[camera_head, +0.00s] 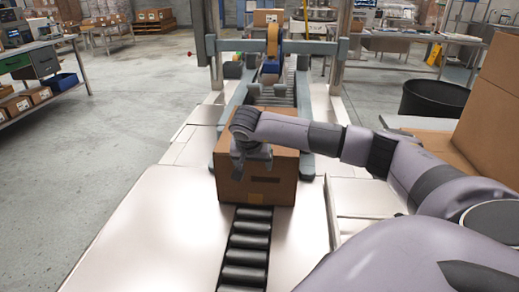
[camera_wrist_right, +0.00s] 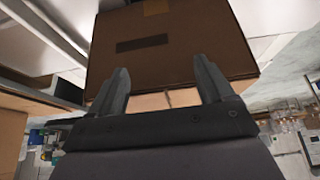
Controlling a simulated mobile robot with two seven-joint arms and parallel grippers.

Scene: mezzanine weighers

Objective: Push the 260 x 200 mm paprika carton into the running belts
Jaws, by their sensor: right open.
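The brown paprika carton (camera_head: 284,183) sits upright on the roller track (camera_head: 247,245), at the mouth of the taping machine. A dark mark and a strip of tape show on its near face. My right gripper (camera_head: 250,162) is at the carton's near face, by its upper part. In the right wrist view the two fingers of the gripper (camera_wrist_right: 162,80) are spread with nothing between them, and the carton face (camera_wrist_right: 190,35) fills the view beyond. I cannot tell whether they touch it. The side belts (camera_head: 305,165) flank the carton's far end. My left gripper is out of view.
The taping machine's head with an orange tape roll (camera_head: 272,40) stands above the track beyond the carton. Smooth metal plates (camera_head: 150,225) lie beside the track. A large open carton (camera_head: 490,110) and a black bin (camera_head: 435,98) stand at the right.

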